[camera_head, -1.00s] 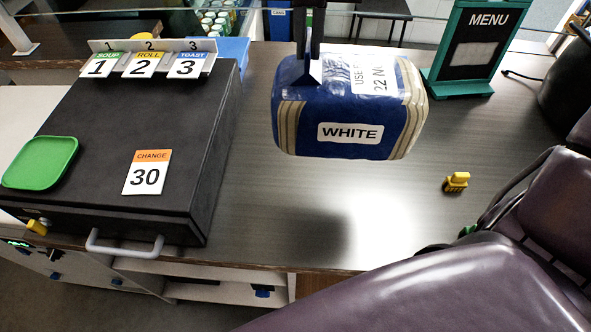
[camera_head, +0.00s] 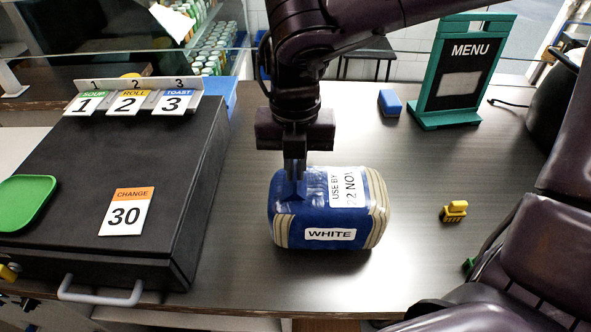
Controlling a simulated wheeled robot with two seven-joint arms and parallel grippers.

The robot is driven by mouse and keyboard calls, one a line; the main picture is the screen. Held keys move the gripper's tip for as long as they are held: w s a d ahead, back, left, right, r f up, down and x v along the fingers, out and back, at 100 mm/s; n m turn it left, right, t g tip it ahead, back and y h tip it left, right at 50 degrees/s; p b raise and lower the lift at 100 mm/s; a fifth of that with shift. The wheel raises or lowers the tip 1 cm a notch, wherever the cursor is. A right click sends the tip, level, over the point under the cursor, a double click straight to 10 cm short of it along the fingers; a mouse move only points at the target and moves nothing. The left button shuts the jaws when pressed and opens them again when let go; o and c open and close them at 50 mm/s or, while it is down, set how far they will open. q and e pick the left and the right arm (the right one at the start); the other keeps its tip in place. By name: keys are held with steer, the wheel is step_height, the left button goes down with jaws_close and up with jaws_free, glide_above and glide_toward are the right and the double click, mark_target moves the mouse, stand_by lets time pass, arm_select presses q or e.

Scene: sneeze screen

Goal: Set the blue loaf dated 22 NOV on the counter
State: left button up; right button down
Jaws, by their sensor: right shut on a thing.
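The blue loaf (camera_head: 318,210) has a WHITE label on its front and a "USE BY 22 NOV" label on top. It is low over the dark counter (camera_head: 420,262), its base at or close to the surface; I cannot tell if it touches. My right gripper (camera_head: 294,180) comes down from above and is shut on the loaf's wrapper at its upper left part. The fingertips are partly hidden against the loaf. My left gripper is not in view.
A black box (camera_head: 150,165) with number cards and a green tray (camera_head: 22,200) stands at the left. A yellow block (camera_head: 453,211) lies to the right of the loaf, a blue block (camera_head: 389,103) behind it. A menu stand (camera_head: 462,75) is at the back right. Counter around the loaf is clear.

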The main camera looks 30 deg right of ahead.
steer(key=shift+w+f, duration=0.1)
steer(key=shift+f, duration=0.85)
steer(key=shift+f, duration=0.1)
steer(key=c, duration=1.6)
jaws_free()
step_height(320, 180, up, 12)
steer(key=shift+r, duration=0.15)
